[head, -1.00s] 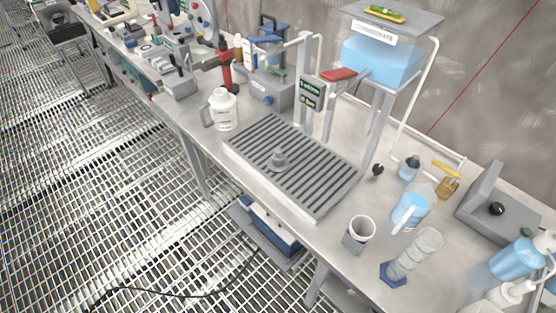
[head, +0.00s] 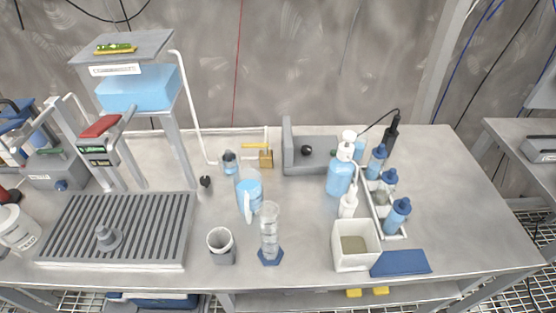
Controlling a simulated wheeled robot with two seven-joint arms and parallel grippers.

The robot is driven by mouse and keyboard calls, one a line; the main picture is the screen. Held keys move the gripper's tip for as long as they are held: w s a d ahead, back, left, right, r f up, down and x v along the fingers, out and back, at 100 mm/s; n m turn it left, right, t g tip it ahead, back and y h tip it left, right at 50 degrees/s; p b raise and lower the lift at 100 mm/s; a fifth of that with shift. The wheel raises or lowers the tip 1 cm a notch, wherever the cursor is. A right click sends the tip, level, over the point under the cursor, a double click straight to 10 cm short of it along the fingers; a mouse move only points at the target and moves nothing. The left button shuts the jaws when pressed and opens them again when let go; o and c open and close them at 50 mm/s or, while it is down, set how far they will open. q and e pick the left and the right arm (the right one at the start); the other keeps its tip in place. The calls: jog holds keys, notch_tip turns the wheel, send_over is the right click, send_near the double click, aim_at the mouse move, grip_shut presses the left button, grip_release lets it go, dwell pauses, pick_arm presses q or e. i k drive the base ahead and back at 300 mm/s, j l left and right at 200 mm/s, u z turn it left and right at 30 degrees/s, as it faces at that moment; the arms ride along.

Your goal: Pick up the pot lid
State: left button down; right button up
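I cannot make out with certainty which thing is the pot lid. A flat blue rectangular piece (head: 400,263) lies on the bench's front right, beside an open white square container (head: 352,258) with beige contents. A small grey stepped, cone-shaped piece (head: 108,238) sits on the slatted grey drain rack (head: 150,225) at the left. Neither of my grippers is in the head view.
The metal bench (head: 300,250) holds a grey cup (head: 220,245), a clear cylinder (head: 269,232), a beaker of blue liquid (head: 249,190), a wash bottle (head: 340,178) and blue-capped bottles in a rack (head: 398,216). A blue tank (head: 140,90) stands back left. The bench's right end is clear.

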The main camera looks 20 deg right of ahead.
aim_at(109, 240)
jog(key=z, duration=0.15)
jog(key=k+u, duration=0.1)
jog(key=u, duration=1.05)
